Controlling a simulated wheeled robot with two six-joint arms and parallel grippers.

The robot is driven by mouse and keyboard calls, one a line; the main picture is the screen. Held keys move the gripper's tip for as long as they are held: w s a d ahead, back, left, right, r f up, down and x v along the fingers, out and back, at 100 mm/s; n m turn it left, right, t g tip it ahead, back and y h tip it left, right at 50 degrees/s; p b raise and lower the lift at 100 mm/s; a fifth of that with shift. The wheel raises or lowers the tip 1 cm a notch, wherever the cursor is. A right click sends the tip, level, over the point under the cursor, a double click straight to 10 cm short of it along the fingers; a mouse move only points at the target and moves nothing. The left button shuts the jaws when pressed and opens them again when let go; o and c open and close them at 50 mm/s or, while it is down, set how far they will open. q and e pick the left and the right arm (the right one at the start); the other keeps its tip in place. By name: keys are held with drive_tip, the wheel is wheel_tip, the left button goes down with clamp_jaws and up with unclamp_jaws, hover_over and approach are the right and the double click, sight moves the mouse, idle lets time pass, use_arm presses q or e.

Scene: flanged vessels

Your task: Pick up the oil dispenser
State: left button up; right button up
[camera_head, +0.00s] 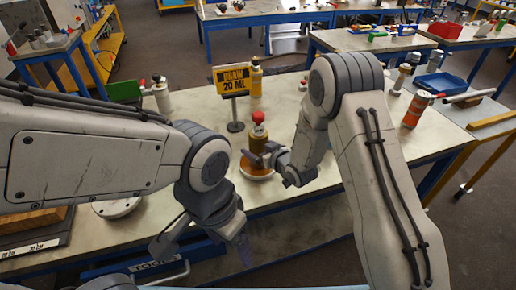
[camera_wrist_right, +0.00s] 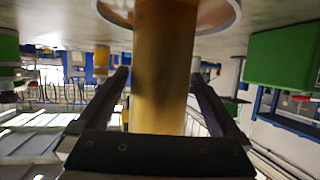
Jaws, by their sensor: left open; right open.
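The oil dispenser (camera_head: 258,138) is an amber cylinder with a red ball-shaped top. It stands upright on a round orange-topped dish (camera_head: 257,174) near the table's front edge. My right gripper (camera_head: 264,157) is open at its lower body. In the right wrist view, which is upside down, the dispenser's yellow body (camera_wrist_right: 163,75) stands between the two spread fingers of my right gripper (camera_wrist_right: 160,85); contact cannot be told. My left gripper (camera_head: 203,247) is open and empty, low in front of the table edge.
A yellow "DRAW 20 ML" sign (camera_head: 234,80) stands behind the dispenser, with another yellow bottle (camera_head: 256,90) beside it. An orange cylinder (camera_head: 414,110) and blue bin (camera_head: 439,84) are at right. The table's middle is partly clear.

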drive_tip(key=shift+w, duration=0.1)
drive_tip(key=shift+c, duration=0.3)
clamp_jaws()
drive_tip(key=shift+r, duration=0.15)
